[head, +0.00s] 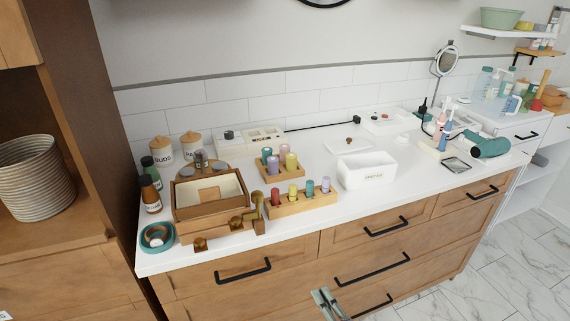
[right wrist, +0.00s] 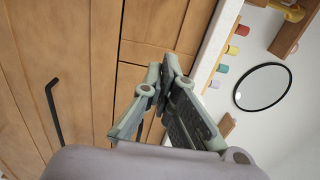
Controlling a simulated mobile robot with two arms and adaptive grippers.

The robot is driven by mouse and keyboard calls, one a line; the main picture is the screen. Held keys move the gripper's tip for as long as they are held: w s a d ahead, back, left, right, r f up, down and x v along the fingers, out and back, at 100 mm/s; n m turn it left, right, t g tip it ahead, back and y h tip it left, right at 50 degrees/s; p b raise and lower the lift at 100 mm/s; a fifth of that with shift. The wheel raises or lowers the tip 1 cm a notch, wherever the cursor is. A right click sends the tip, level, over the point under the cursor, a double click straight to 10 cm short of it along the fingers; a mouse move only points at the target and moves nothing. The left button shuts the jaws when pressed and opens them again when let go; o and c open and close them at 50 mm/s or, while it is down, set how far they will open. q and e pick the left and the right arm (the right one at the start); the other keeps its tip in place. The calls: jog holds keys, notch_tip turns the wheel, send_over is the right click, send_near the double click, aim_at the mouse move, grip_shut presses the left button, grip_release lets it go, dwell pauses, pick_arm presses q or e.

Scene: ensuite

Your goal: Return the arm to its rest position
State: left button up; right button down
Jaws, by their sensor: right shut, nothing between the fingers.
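My right gripper (head: 324,298) shows at the bottom edge of the head view, in front of the wooden drawer fronts and below the white countertop (head: 270,240). It is shut and empty. In the right wrist view the fingers of the right gripper (right wrist: 163,84) come together, with a drawer front behind them. The rest of the right arm is out of the head view. My left gripper does not show in either view.
The wooden cabinet (head: 296,253) has black bar handles (head: 386,227). On the counter stand a wooden box (head: 209,210), racks of coloured bottles (head: 299,203) and a white bin (head: 366,171). A tall wooden shelf unit (head: 60,110) stands at left. Tiled floor (head: 500,260) is clear at right.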

jog(key=s+d+f+n+g+h+p, duration=0.1)
jog(key=s+d+f+n+g, duration=0.15)
jog(key=s+f, duration=0.45)
jog(key=s+d+f+n+g+h, duration=0.1)
jog(key=s+f+n+g, duration=0.15)
jog(key=f, duration=0.85)
jog(key=s+d+f+n+g+h+p, duration=0.1)
jog(key=s+f+n+g, duration=0.3)
jog(key=f, duration=0.5)
jog(key=s+d+f+n+g, duration=0.1)
jog(key=s+f+n+g, duration=0.1)
jog(key=s, duration=0.8)
jog(key=s+d+f+n+g+h, duration=0.1)
jog(key=s+d+f+n+g, duration=0.1)
jog(key=s+f, duration=0.4)
jog(key=s+d+f+n+g+p, duration=0.1)
jog(key=s+d+f+n+g, duration=0.1)
jog(key=s, duration=1.1)
notch_tip(320, 180, down, 3)
jog(key=n+g, duration=0.1)
jog(key=n, duration=0.1)
jog(key=shift+s+n+h, duration=0.3)
